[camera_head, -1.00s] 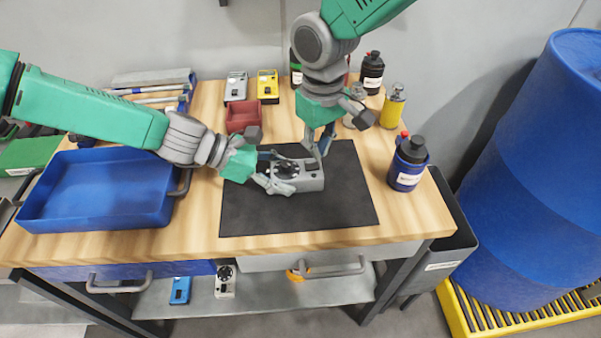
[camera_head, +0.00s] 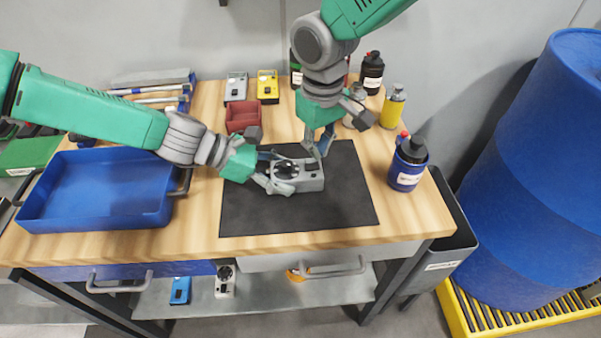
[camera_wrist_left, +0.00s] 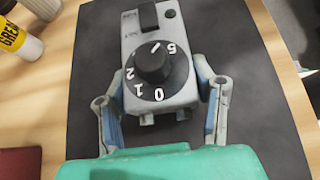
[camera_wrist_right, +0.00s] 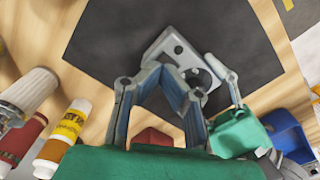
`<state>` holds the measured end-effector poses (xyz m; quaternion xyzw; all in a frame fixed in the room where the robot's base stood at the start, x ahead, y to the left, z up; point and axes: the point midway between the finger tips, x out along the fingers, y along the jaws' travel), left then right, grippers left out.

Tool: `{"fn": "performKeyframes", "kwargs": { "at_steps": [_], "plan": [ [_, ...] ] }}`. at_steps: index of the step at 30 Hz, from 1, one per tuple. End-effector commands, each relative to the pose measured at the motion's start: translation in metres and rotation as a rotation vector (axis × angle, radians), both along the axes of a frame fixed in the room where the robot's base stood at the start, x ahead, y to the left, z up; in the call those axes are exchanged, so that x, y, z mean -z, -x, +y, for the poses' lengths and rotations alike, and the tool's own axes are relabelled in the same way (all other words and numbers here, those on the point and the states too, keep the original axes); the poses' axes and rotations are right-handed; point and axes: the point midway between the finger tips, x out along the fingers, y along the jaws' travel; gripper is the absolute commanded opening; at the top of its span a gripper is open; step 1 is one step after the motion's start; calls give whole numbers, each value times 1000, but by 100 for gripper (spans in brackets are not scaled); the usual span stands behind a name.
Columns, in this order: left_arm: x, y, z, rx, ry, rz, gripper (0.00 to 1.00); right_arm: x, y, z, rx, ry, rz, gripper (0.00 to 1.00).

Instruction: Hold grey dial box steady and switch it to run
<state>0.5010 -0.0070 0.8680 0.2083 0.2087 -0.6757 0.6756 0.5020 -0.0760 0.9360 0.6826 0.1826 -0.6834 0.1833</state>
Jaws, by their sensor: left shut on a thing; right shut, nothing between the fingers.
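The grey dial box (camera_head: 312,184) lies on the black mat in the head view. The left wrist view shows its face (camera_wrist_left: 190,85), with a round black dial (camera_wrist_left: 153,64) ringed by white numbers and a black switch (camera_wrist_left: 148,16) at the far end. My left gripper (camera_head: 272,171) is shut on the box, one finger on each side of its near end; the fingers also show in the left wrist view (camera_wrist_left: 160,105). My right gripper (camera_head: 319,151) is shut and empty, pointing down by the box's far edge. In the right wrist view its fingertips (camera_wrist_right: 169,72) overlap the box (camera_wrist_right: 172,46); contact is unclear.
The mat (camera_head: 345,215) has free room around the box. A blue tray (camera_head: 95,222) stands left, a red bin (camera_head: 242,117) behind the mat, and a blue bottle (camera_head: 407,167) right of it. Yellow (camera_head: 267,86) and grey devices (camera_head: 236,87) lie at the back.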

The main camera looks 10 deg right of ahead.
Motion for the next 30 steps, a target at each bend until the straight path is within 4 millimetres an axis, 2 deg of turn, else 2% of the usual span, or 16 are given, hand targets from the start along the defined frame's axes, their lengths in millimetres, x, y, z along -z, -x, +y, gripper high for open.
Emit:
{"fn": "performKeyframes", "kwargs": {
  "at_steps": [30],
  "plan": [
    [2, 2, 0, 3, -2, 3, 5, 27, 0, 0, 0, 0, -1, 0]
  ]
}}
